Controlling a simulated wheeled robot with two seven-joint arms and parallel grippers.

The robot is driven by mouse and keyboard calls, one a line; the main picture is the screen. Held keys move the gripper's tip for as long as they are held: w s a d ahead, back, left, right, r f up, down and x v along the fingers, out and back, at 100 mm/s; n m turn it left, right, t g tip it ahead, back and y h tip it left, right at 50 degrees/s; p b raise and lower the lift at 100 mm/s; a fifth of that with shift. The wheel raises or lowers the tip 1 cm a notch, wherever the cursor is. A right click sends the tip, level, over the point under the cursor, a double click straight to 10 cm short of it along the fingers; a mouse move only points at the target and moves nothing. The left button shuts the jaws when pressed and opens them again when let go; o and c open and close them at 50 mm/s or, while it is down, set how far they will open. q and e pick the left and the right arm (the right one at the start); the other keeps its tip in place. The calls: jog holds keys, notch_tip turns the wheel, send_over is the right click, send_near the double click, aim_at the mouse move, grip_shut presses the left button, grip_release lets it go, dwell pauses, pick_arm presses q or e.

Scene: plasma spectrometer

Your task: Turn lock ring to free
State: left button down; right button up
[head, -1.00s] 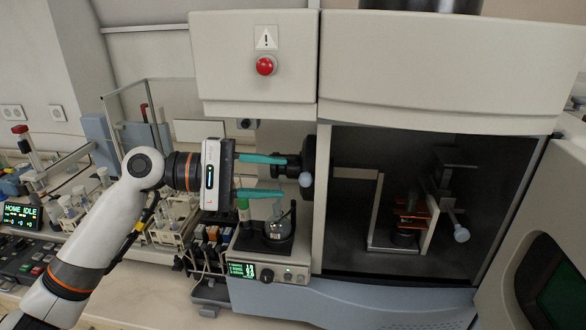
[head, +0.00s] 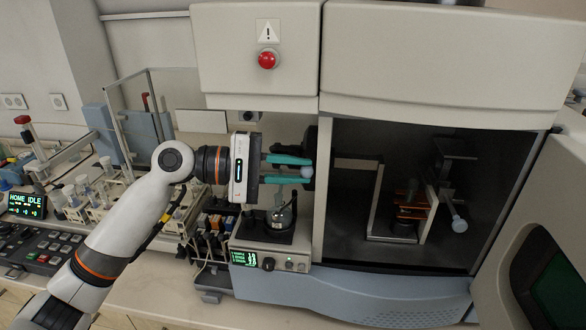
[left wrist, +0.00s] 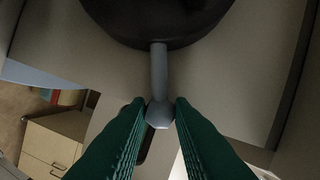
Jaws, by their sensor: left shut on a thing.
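The lock ring (head: 311,142) is a dark round part on the left side wall of the instrument's chamber, partly hidden by my gripper in the head view. In the left wrist view the black ring (left wrist: 158,22) is at the top. A grey lever runs down from it to a pale ball knob (left wrist: 159,114). My left gripper (head: 308,171) reaches in from the left, its green fingers shut on the knob. In the left wrist view the fingertips (left wrist: 160,108) touch the knob from both sides. My right gripper is not in view.
A small unit with a flask (head: 280,214) and display stands just below my gripper. The open dark chamber (head: 350,225) is to the right, with a second ball-ended lever (head: 460,225) inside. A glass-sided rack of vials (head: 100,190) stands at left.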

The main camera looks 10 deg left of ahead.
pick_arm(q)
notch_tip(320, 180, down, 6)
jog(key=m+t+h+b, duration=0.1)
jog(key=m+b, duration=0.4)
jog(key=b, duration=0.4)
jog(key=shift+s, duration=0.3)
jog(key=c, duration=1.3)
grip_release()
jog(key=shift+b+v, duration=1.85)
jog(key=shift+v, duration=4.2)
jog(key=shift+f, duration=0.1)
